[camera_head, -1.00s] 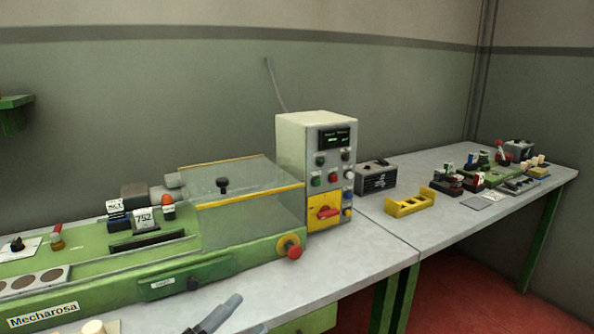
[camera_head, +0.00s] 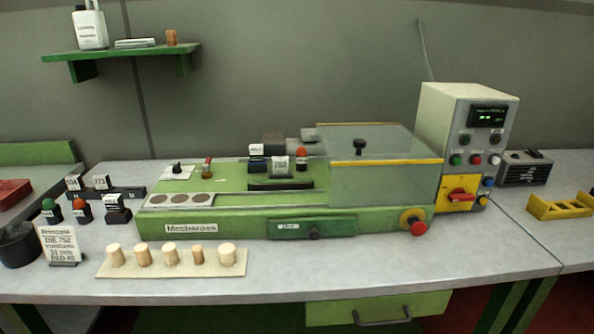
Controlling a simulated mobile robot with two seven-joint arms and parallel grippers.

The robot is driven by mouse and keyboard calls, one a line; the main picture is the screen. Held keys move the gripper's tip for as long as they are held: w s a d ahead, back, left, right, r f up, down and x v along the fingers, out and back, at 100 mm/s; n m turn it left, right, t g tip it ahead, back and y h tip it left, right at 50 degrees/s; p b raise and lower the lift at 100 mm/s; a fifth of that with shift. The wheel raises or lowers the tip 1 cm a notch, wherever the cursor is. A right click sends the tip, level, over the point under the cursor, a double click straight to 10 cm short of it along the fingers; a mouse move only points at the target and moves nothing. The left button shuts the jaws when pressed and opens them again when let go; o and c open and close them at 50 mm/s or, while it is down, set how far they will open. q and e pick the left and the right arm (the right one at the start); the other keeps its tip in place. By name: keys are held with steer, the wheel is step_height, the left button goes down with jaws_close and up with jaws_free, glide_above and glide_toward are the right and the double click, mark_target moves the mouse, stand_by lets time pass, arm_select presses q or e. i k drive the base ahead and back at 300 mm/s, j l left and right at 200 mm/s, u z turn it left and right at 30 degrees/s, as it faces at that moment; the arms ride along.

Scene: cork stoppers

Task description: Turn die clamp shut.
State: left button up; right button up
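The green machine (camera_head: 255,222) marked Mecharosa stands on the grey table. On its left top are a black knob (camera_head: 177,168) on a white plate and an upright red-handled lever (camera_head: 207,166). Right of them are a dark block with a white label (camera_head: 257,151), a block with a light label (camera_head: 280,165) and a red-topped piece (camera_head: 302,156). I cannot tell which part is the die clamp, or whether it is turned shut. Neither of my grippers is in view.
A clear guard (camera_head: 385,180) covers the machine's right part, beside a control box (camera_head: 465,145) with a red switch. Several corks stand on a beige board (camera_head: 172,270) in front. A sign (camera_head: 60,243) and small labelled blocks stand left. A shelf (camera_head: 125,55) hangs above.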

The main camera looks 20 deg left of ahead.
mark_target(205, 166)
steer(key=u, duration=1.35)
steer(key=i+j, duration=0.1)
steer(key=j, duration=0.2)
steer(key=i+j, duration=0.15)
steer(key=j, duration=0.2)
steer(key=i+j+u, duration=0.1)
steer(key=j, duration=0.2)
